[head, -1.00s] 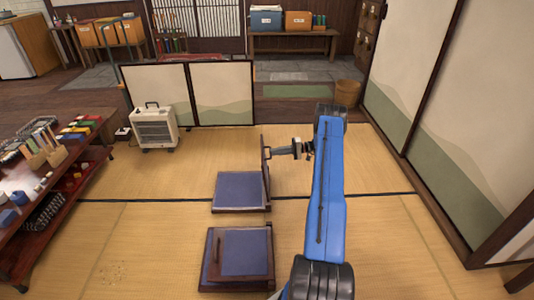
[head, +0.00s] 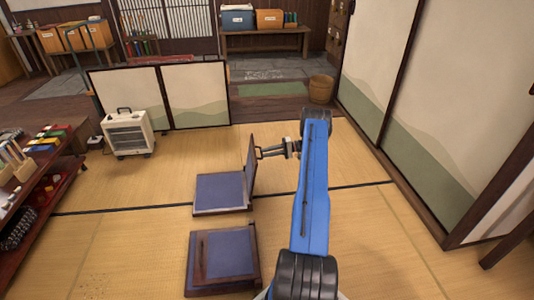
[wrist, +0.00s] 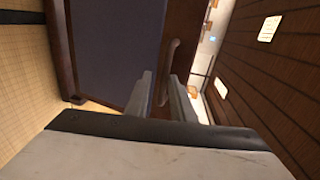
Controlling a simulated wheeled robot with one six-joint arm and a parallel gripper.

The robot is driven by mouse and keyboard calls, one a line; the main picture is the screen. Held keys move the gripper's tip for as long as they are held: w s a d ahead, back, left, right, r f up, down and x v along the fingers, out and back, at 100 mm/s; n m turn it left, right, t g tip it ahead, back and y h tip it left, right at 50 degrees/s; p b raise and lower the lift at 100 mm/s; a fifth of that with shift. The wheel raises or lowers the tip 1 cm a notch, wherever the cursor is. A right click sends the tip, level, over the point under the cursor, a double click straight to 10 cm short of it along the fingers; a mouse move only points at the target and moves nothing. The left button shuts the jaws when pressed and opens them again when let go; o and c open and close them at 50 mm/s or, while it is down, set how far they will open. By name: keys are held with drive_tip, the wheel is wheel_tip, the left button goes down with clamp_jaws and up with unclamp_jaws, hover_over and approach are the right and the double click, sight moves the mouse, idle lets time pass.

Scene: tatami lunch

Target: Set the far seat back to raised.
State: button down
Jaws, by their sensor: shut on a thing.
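The far seat (head: 219,191) is a low floor chair with a blue cushion in a dark wood frame. Its back (head: 250,172) stands up at the cushion's right side, close to upright, its blue inner face seen narrowly. My gripper (head: 262,153) reaches from the right to the outer side of this back, near its upper part. In the wrist view, my gripper (wrist: 161,80) has its fingers on either side of the handle (wrist: 169,68) on the back's wooden face and is shut on it. The exact finger contact is partly hidden.
A near seat (head: 196,281) lies in front with its back folded flat on it. A heater (head: 128,133) and a low screen (head: 198,97) stand behind at left. A shelf with goods (head: 66,180) is at far left. Sliding panels (head: 450,120) bound the right. Tatami between is clear.

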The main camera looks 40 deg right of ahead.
drive_tip(key=c, duration=1.9)
unclamp_jaws()
drive_tip(key=shift+a+f, duration=0.35)
drive_tip(key=shift+f, duration=0.4)
drive_tip(key=shift+c, duration=0.2)
drive_tip(key=shift+o, duration=0.6)
drive_tip(key=shift+f, duration=0.2)
drive_tip(key=shift+r, duration=0.15)
drive_tip(key=shift+d+r, duration=0.1)
drive_tip(key=shift+d, duration=0.1)
drive_tip(key=v, duration=1.7)
drive_tip(key=shift+d, duration=0.1)
drive_tip(key=shift+r, duration=0.1)
